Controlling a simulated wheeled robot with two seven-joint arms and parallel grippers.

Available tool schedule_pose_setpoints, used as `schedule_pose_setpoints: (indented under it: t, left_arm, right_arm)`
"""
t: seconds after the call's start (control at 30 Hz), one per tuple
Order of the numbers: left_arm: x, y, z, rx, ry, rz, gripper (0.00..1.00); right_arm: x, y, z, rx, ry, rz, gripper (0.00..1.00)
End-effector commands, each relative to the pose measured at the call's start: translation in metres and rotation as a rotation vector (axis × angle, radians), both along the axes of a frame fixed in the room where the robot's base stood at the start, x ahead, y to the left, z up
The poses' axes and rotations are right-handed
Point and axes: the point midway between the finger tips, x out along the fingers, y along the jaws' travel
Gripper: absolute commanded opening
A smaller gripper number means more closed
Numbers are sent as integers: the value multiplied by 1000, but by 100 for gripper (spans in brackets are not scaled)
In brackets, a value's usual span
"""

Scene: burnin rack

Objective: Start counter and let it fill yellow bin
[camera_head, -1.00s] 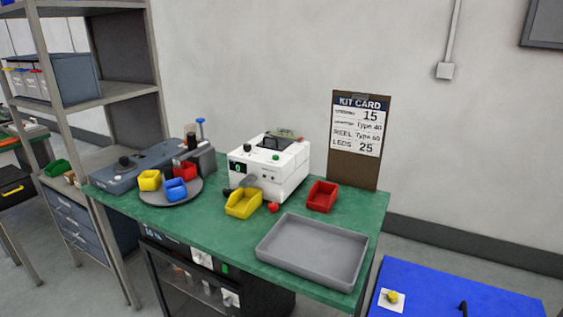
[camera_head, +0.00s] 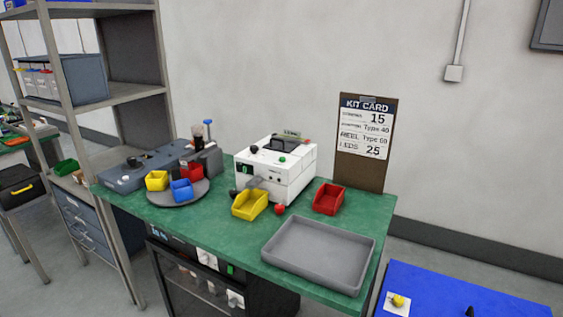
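The counter (camera_head: 285,180) is a white boxy machine on the green bench, with a small dark display, a green button on top and a dark chute at its lower front. A yellow bin (camera_head: 250,204) stands on the bench just in front of the counter, under the chute end. A second, smaller yellow bin (camera_head: 156,181) sits on a round grey turntable (camera_head: 163,200) to the left. I cannot make out the contents of either yellow bin. Neither of my grippers shows in the view.
Blue (camera_head: 182,190) and red bins share the turntable. Another red bin (camera_head: 328,199) stands right of the counter, near a small red knob (camera_head: 280,209). An empty grey tray (camera_head: 318,255) lies at the bench front. A kit card (camera_head: 364,141) stands behind. A blue surface (camera_head: 455,290) is lower right.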

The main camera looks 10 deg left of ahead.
Motion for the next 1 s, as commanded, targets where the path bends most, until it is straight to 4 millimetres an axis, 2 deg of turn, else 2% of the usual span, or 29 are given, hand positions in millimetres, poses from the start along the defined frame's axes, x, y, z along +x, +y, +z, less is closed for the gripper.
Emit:
schedule_pose_setpoints:
  t: [0.37,0.47,0.63,0.67,1.0]
  left_arm:
    - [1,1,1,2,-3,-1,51]
    - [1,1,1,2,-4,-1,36]
    - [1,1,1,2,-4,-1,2]
    - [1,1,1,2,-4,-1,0]
    - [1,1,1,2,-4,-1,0]
  right_arm:
    - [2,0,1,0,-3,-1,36]
    - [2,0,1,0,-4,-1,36]
    - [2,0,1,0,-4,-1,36]
    - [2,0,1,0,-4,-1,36]
    - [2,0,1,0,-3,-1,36]
